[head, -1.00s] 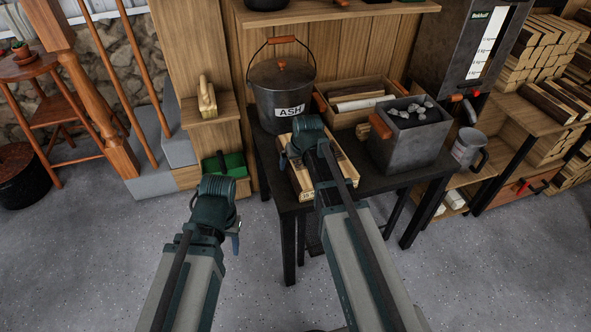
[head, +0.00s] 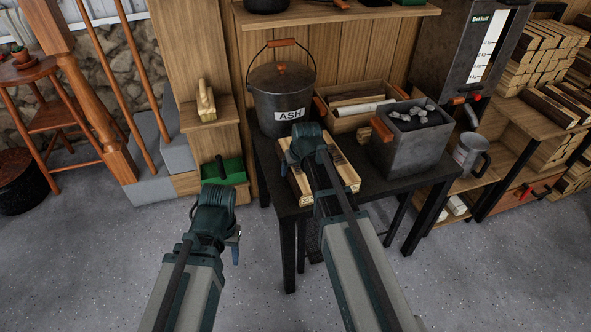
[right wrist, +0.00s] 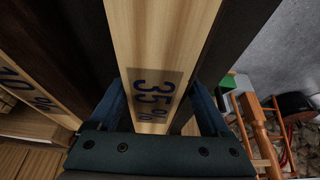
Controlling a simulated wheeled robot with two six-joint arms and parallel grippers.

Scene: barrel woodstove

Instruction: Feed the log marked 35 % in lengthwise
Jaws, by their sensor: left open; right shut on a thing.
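The log marked 35 % (right wrist: 160,40) is pale wood with blue figures and lies between the two fingers of my right gripper (right wrist: 158,106) in the right wrist view. That gripper is shut on it. Another pale log (right wrist: 38,82), with a partly hidden percent mark, lies to the left in the wrist view. My left gripper (head: 213,198) is open and empty, left of the table over the floor. No stove opening is recognisable.
A green box (head: 225,171) sits left of the table. The floor in front is clear.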

